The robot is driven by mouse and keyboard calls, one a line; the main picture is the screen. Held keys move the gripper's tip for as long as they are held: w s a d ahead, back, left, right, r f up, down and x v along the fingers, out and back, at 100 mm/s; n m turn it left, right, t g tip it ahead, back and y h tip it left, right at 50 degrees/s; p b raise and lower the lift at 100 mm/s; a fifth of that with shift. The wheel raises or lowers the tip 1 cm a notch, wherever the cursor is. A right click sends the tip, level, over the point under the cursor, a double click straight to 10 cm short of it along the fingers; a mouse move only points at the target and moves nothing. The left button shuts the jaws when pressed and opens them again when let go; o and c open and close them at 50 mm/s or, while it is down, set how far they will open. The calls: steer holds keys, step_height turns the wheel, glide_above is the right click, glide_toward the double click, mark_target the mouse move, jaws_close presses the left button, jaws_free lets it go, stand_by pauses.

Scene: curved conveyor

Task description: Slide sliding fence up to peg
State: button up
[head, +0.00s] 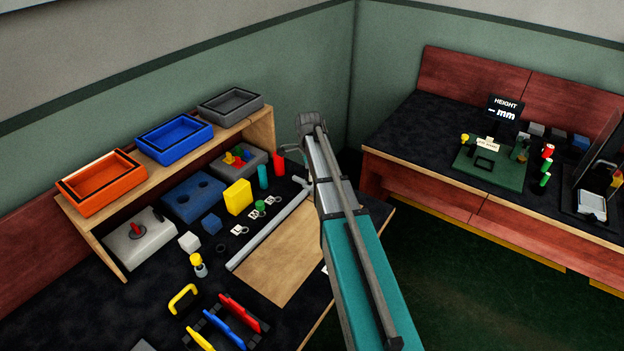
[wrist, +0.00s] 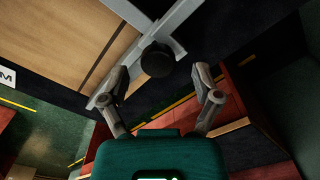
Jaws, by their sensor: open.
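The sliding fence seems to be the long grey bar (head: 268,226) along the light wooden board in the head view; its far end is beside my arm. The wrist view shows grey bars (wrist: 178,17) meeting near a round black knob (wrist: 157,60). I cannot tell whether the knob is the fence's handle or the peg. My gripper (wrist: 160,75) is open, with its fingers apart on either side of the knob's near edge and nothing visibly held. My arm hides the gripper in the head view. No other peg at the fence can be made out.
The wooden board (head: 283,262) lies right of the bar. A yellow block (head: 238,197), teal cylinder (head: 263,177) and red cylinder (head: 279,164) stand behind it. A shelf (head: 180,160) carries orange, blue and grey trays. Another bench (head: 400,135) stands at right.

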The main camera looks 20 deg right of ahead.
steer(key=shift+f+b, duration=0.45)
steer(key=shift+f, duration=0.3)
